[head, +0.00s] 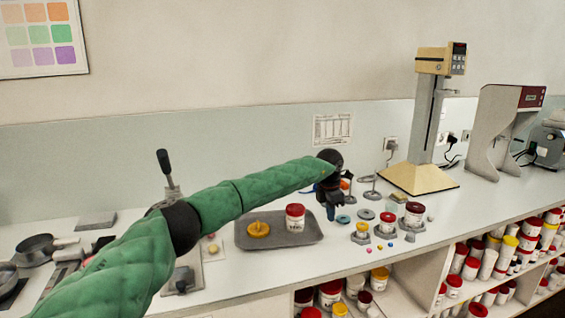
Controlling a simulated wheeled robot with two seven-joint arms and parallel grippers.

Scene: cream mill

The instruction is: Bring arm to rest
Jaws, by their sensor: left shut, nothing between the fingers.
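My left arm, in a green quilted sleeve, reaches from the lower left across the counter. My left gripper (331,212) is shut and empty, pointing down over the counter just right of the grey tray (288,240). My right gripper is not in view.
Small jars (387,222) and loose discs stand right of the gripper. A cream mixer stand (420,178) and a grey machine (497,140) stand farther right. Pans (36,245) lie left. Shelves of jars (490,270) are below.

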